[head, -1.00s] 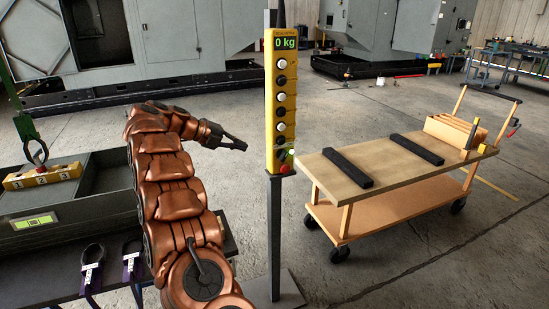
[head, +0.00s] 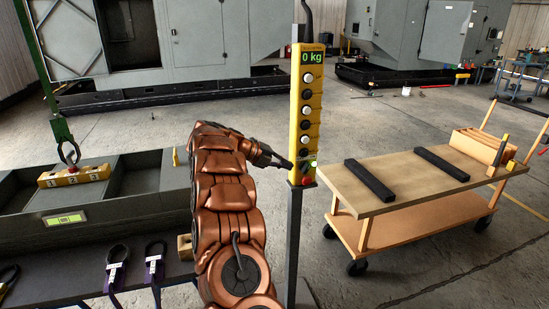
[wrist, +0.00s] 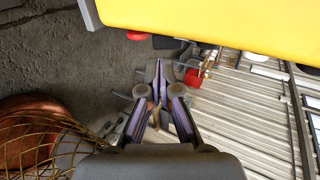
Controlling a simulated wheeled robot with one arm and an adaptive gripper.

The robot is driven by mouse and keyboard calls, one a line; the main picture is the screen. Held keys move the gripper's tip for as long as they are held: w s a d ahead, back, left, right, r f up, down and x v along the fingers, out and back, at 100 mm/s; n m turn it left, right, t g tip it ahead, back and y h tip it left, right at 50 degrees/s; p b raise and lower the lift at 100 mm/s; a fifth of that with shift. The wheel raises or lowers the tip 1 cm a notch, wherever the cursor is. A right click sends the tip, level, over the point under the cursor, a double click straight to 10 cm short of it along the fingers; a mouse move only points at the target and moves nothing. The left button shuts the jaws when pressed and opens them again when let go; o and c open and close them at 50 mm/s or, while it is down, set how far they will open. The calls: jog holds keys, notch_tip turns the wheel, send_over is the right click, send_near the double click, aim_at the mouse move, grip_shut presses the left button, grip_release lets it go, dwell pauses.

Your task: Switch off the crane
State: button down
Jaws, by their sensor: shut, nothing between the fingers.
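The yellow crane control box (head: 294,110) stands on a grey post, its display reading 0 kg. A column of white and black buttons runs down its front. Near the bottom are a black knob (head: 306,165) and a lit green lamp (head: 313,164), with a red button (head: 307,181) low on the box. My gripper (head: 291,165) is shut and empty, its tips at the box's left edge by the knob's height; I cannot tell whether they touch. In the wrist view, the closed fingertips (wrist: 160,66) are below the yellow box (wrist: 220,18), with a red button (wrist: 137,35) poking out.
A green crane hook (head: 68,150) hangs over a yellow numbered block (head: 75,175) on a dark grey bin (head: 120,203) at left. A wooden-topped cart (head: 400,190) with two black bars stands right of the post.

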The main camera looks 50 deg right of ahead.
aim_at(303, 172)
jog(key=shift+p+x, duration=0.8)
jog(key=shift+x, duration=1.7)
jog(key=shift+f+b, duration=0.25)
jog(key=shift+b, duration=0.45)
